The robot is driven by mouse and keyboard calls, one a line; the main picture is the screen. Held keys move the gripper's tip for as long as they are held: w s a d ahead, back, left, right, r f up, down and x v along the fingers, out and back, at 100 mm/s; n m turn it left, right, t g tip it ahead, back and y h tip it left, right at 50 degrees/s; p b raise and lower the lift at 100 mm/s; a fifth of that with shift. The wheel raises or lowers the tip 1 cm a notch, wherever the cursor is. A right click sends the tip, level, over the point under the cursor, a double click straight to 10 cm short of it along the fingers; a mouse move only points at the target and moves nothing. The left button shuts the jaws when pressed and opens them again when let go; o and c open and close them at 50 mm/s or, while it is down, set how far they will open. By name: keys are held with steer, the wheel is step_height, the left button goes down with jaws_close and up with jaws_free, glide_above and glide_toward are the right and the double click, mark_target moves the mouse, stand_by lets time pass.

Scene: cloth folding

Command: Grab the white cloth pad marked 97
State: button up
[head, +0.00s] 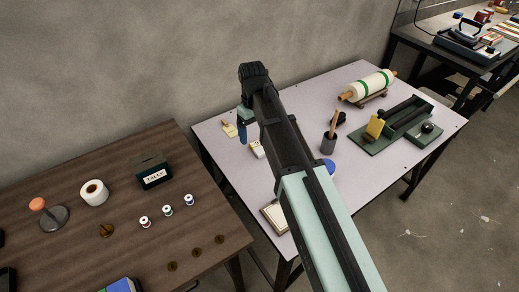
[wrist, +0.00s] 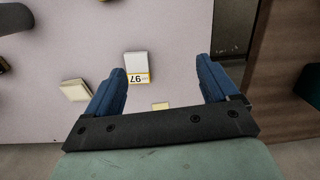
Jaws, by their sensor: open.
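The white cloth pad marked 97 (wrist: 137,63) lies flat on the pale table, with a yellow strip carrying the number along one edge. In the head view, a small white pad (head: 257,149) beside my arm appears to be the same one; its number is too small to read there. My gripper (wrist: 161,66) is open and empty, its blue fingers wide apart above the table. In the wrist view the pad shows between the fingers, close to the left one. In the head view my gripper (head: 242,133) hangs near the table's wall side, left of the pad.
A cream pad (wrist: 74,90) lies left of the left finger, and a yellow piece (wrist: 160,106) shows near the gripper's crossbar. A brown table (head: 60,205) adjoins across a gap.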

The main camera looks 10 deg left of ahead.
steer(key=m, duration=0.1)
glide_above(259, 147)
steer(key=s+d, duration=0.2)
steer(key=s, duration=0.1)
steer(key=f, duration=0.1)
steer(key=w+a, duration=0.2)
steer(key=w, duration=0.1)
steer(key=shift+m+t, duration=0.4)
steer(key=shift+d+f, duration=0.1)
steer(key=shift+f, duration=7)
steer(key=c, duration=1.1)
steer(key=shift+c, duration=0.2)
steer(key=shift+r, duration=0.1)
